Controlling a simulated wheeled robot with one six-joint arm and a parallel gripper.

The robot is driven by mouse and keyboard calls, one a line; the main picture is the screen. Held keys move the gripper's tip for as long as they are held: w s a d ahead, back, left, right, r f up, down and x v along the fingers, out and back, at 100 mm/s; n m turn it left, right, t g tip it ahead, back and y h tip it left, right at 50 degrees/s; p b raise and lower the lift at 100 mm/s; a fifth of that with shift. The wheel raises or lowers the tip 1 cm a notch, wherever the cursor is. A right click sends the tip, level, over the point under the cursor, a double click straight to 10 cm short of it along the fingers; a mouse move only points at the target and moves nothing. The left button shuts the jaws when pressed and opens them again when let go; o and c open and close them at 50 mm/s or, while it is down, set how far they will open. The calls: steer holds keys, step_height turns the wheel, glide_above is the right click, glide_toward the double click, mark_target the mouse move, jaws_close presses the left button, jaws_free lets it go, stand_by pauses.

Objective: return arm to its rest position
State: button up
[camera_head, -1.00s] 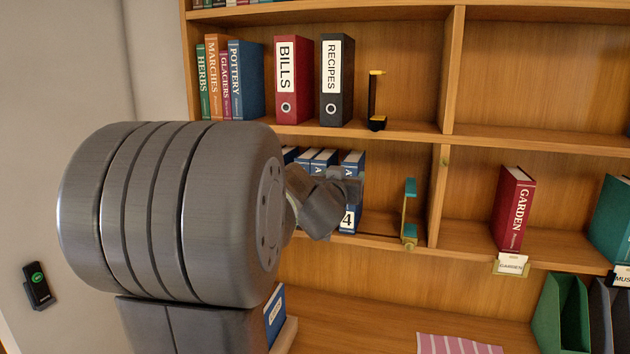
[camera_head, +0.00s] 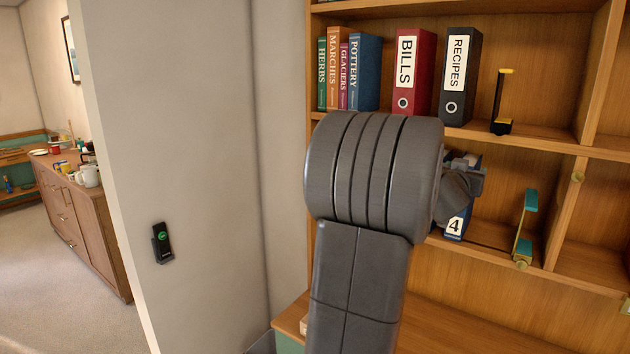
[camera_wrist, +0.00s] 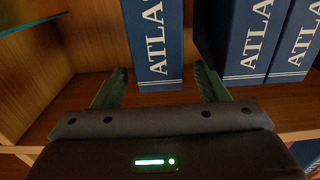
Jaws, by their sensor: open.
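My gripper (camera_wrist: 160,82) is open at the middle shelf. In the wrist view its two green fingers stand on either side of a blue atlas volume (camera_wrist: 154,40). In the head view my gripper (camera_head: 468,172) is small and partly hidden behind my grey arm. A blue volume numbered 4 (camera_head: 455,226) shows just below it. The other atlas volumes are hidden there by my arm.
More atlas volumes (camera_wrist: 243,40) stand close on the right in the wrist view. The red BILLS binder (camera_head: 414,75) and black RECIPES binder (camera_head: 460,78) stand on the shelf above. A teal and brass bookend (camera_head: 525,228) stands right of my gripper. A wall (camera_head: 200,120) is left.

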steer(key=p+x, duration=0.1)
steer(key=x, duration=0.4)
steer(key=shift+w+d+r, duration=0.1)
steer(key=shift+r, duration=0.05)
steer(key=b+v, duration=0.2)
steer(key=v, duration=1.2)
steer(key=p+x, duration=0.1)
steer(key=x, duration=0.3)
steer(key=p+x, duration=0.1)
steer(key=x, duration=0.4)
steer(key=r+p+x, duration=0.1)
steer(key=x, duration=0.4)
steer(key=shift+r, duration=0.1)
steer(key=b+v, duration=0.1)
steer(key=v, duration=1.3)
